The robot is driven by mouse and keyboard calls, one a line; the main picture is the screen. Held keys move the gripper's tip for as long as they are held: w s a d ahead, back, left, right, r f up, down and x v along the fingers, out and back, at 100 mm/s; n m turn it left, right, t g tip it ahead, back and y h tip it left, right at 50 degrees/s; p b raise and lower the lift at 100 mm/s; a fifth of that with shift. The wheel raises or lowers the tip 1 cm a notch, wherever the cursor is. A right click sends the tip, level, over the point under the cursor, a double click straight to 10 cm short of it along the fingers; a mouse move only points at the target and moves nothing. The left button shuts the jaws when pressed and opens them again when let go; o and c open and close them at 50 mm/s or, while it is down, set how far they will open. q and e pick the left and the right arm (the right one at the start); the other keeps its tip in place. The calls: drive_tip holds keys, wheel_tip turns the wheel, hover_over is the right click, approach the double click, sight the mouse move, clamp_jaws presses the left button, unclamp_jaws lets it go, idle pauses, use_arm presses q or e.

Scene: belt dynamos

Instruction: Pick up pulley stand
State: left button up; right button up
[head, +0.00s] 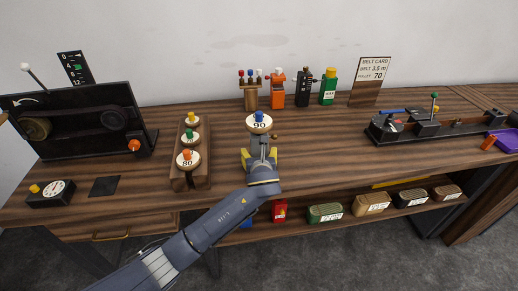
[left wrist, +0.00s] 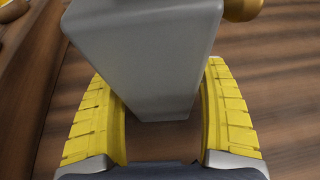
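In the left wrist view, a grey tapered block (left wrist: 150,60), seemingly the body of the pulley stand, lies between the yellow fingers of my left gripper (left wrist: 165,110). The fingers look spread on both sides of it, with a gap near their bases. Contact near the tips is hidden by the block. My right gripper is not in view.
A wooden rack (head: 177,179) with several numbered pulleys stands left of my arm. A black belt machine (head: 75,140) is at far left. Coloured small devices (head: 303,88) and a belt card (head: 371,75) line the back.

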sight(259, 112)
use_arm(q)
drive_tip(key=c, duration=1.5)
drive_tip(key=shift+r, duration=0.1)
wheel_tip(259, 112, up, 20)
drive_tip(key=shift+f, duration=9.4)
drive_tip(key=shift+f, duration=0.65)
